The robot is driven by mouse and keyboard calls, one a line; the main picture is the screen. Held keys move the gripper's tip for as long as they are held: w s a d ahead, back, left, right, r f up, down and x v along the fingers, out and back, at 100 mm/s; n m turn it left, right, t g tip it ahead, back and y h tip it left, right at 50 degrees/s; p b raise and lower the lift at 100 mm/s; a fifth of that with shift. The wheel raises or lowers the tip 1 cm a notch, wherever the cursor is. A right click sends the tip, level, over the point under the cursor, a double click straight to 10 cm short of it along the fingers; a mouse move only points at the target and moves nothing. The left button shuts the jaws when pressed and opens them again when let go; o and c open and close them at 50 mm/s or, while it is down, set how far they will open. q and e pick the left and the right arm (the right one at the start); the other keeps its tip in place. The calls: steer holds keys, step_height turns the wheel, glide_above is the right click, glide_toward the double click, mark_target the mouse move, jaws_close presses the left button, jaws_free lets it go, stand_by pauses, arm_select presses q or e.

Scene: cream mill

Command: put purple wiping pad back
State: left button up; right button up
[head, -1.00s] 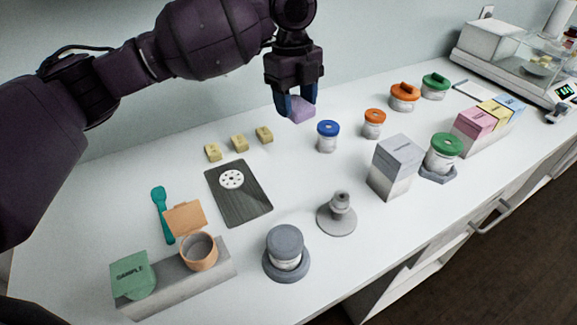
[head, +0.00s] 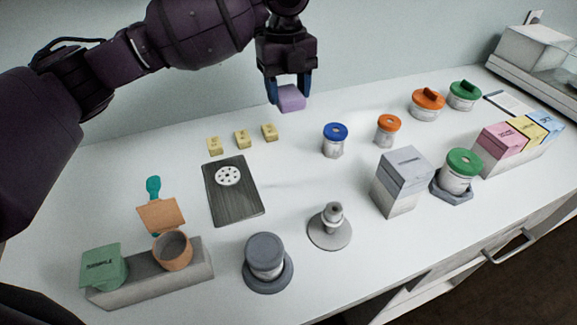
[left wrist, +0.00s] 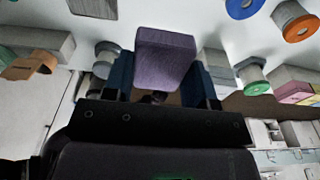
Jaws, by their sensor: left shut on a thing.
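The purple wiping pad (head: 291,98) is a small block held between the fingertips of my left gripper (head: 289,92), above the back of the white counter. In the left wrist view the pad (left wrist: 165,58) fills the space between the blue fingers of the left gripper (left wrist: 163,82). A row of boxes stands at the right in the head view: a pink box (head: 499,141), a yellow box (head: 527,129) and a blue box (head: 546,121), in a pale holder (head: 512,162). My right gripper is not in view.
Jars with blue (head: 336,131), orange (head: 389,122) and green (head: 464,161) lids stand on the counter (head: 300,185). A dark board (head: 236,200) lies left of centre. Small yellow blocks (head: 242,138) lie behind it.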

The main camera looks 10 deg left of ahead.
arm_select(q)
glide_above(289, 172)
step_height(289, 172, down, 6)
step_height(289, 172, down, 8)
steer(key=shift+a+r+b, duration=0.1)
steer(key=shift+b, duration=0.65)
step_height(289, 172, down, 5)
steer(key=shift+r+b, duration=0.2)
steer(key=shift+b, duration=0.15)
steer(key=shift+f, duration=0.4)
steer(key=shift+f, duration=0.15)
steer(key=o, duration=0.8)
